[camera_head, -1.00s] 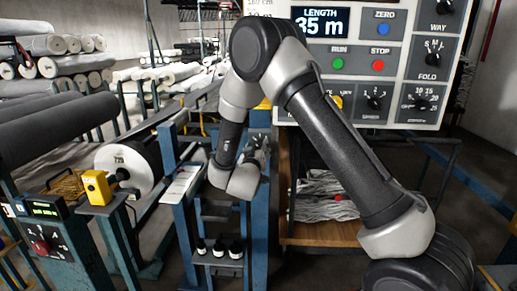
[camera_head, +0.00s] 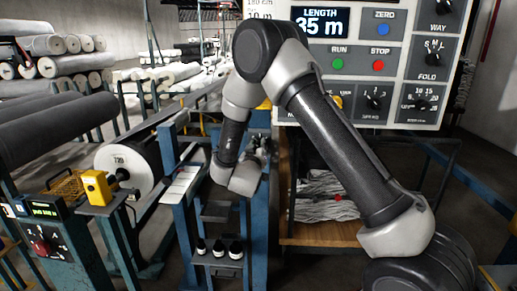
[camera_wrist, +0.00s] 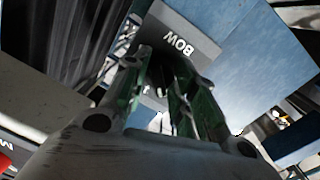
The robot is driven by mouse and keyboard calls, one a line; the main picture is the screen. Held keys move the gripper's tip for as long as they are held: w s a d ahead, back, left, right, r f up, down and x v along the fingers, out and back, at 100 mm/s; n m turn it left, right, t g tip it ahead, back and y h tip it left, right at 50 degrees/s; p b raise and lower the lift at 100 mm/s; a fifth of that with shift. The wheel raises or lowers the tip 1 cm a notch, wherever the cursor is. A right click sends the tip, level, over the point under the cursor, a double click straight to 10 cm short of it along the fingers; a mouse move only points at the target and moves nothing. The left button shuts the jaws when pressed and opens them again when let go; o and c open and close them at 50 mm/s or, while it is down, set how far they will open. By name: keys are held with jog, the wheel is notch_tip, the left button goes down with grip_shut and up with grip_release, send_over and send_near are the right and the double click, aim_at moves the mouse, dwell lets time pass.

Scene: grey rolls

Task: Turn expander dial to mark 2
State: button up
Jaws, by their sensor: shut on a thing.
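In the wrist view, a grey plate lettered BOW (camera_wrist: 190,38) is on a blue post, with a dark knob (camera_wrist: 160,74) by it. My gripper (camera_wrist: 163,64) has its two green-lit fingers on either side of this knob and is shut on it. The fingers cover most of the knob, and I cannot read its pointer or any number marks. I see no label reading expander. In the head view my wrist (camera_head: 238,172) hangs beside the blue frame, and my fingertips cannot be made out there.
A control panel (camera_head: 345,62) with LENGTH display, buttons and several dials stands behind my arm. At lower left is a blue post with a red knob (camera_head: 40,246). A yellow box (camera_head: 96,187) and white roll (camera_head: 128,168) are nearby. Small dark bottles (camera_head: 218,248) stand on a low shelf.

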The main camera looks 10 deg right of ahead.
jog(key=m, duration=0.4)
jog(key=shift+m, duration=0.4)
jog(key=m, duration=0.4)
jog(key=shift+y, duration=0.3)
jog(key=m, duration=0.4)
jog(key=shift+y, duration=0.3)
jog(key=shift+m, duration=1.9)
jog(key=o, duration=1.1)
jog(key=shift+c, duration=0.2)
jog(key=shift+r, duration=0.1)
